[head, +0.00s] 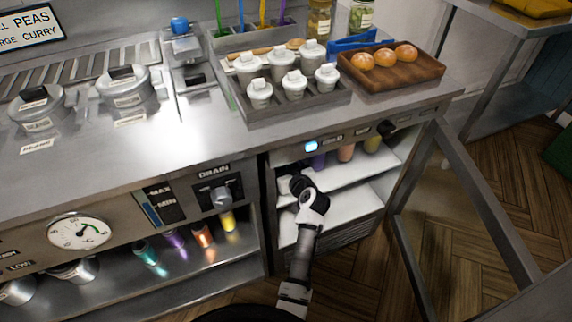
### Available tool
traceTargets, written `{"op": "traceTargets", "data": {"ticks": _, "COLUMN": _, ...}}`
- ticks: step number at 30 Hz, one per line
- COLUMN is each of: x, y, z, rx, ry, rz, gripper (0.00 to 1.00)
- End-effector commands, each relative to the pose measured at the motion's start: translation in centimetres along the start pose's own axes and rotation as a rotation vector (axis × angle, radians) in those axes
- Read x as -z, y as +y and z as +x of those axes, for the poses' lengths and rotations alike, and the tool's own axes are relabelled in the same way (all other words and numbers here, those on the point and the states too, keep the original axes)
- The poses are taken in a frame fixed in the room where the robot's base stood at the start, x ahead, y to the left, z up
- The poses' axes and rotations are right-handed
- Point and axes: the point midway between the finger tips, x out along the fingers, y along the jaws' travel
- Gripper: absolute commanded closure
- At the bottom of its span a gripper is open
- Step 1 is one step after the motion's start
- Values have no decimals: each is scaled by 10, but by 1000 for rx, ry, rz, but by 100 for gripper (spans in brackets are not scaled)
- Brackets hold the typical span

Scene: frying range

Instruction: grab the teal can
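A teal can (149,256) stands on the open shelf below the counter, at the left end of a row of coloured cans. My gripper (297,184) is well to the right of it, at the front of an open cabinet with white shelves (345,205). The gripper's dark end points into the cabinet, and its fingers are too small and dark to read. No can shows clearly in it. Part of the cabinet inside is hidden behind my gripper and arm.
Purple (175,240), orange (204,235) and yellow (229,221) cans stand beside the teal one. More coloured cans, one of them pink-orange (345,152), stand on the cabinet's upper shelf. The open cabinet door (480,205) juts out on the right.

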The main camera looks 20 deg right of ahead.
Motion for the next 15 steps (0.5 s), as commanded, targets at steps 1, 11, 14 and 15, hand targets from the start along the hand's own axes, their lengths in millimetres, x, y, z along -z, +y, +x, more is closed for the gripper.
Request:
{"op": "traceTargets", "data": {"ticks": 1, "x": 0, "y": 0, "z": 0, "rx": 0, "ry": 0, "rz": 0, "gripper": 27}}
{"op": "traceTargets", "data": {"ticks": 11, "x": 0, "y": 0, "z": 0, "rx": 0, "ry": 0, "rz": 0, "gripper": 69}}
{"op": "traceTargets", "data": {"ticks": 14, "x": 0, "y": 0, "z": 0, "rx": 0, "ry": 0, "rz": 0, "gripper": 82}}
{"op": "traceTargets", "data": {"ticks": 15, "x": 1, "y": 0, "z": -1, "rx": 0, "ry": 2, "rz": 0, "gripper": 83}}
